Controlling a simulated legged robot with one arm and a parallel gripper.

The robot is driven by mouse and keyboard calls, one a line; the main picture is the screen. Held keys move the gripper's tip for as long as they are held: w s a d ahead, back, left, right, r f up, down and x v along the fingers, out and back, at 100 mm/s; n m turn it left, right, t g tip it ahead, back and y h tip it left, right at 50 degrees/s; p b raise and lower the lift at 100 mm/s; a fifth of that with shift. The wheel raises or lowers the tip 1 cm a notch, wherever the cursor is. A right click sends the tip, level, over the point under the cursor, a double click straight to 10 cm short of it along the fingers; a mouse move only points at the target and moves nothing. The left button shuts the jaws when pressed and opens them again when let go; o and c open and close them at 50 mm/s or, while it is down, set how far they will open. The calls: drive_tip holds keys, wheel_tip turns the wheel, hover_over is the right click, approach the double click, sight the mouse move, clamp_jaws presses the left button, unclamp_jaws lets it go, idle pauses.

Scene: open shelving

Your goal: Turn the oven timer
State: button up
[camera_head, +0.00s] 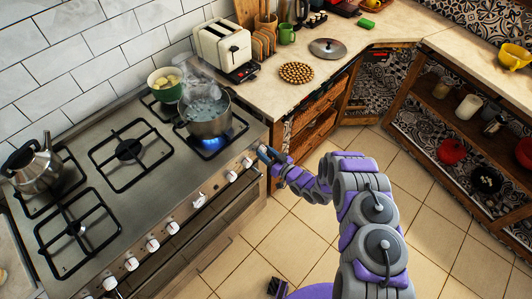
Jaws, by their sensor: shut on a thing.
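The stove (100,184) stands at the left, with a row of white knobs along its sloping front panel. The knob nearest my gripper in plain sight (247,162) is near the panel's right end. My gripper (265,155) is at the right end of this panel, shut on the oven timer knob there. The gripper hides most of that knob, so its setting cannot be read. My purple and grey arm reaches to it from the lower right.
A steaming pot (208,114) sits over a lit blue flame close to my gripper. A green bowl (166,84) and a kettle (34,164) are also on the stove. The counter (285,105) borders it at right; the tiled floor (290,245) is mostly clear.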

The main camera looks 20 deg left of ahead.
drive_tip(key=shift+w, duration=0.1)
drive_tip(key=o, duration=1.1)
drive_tip(key=shift+c, duration=0.2)
drive_tip(key=p+v, duration=0.2)
drive_tip(key=v, duration=1.5)
drive_tip(key=shift+d, duration=0.2)
drive_tip(key=shift+f, duration=0.1)
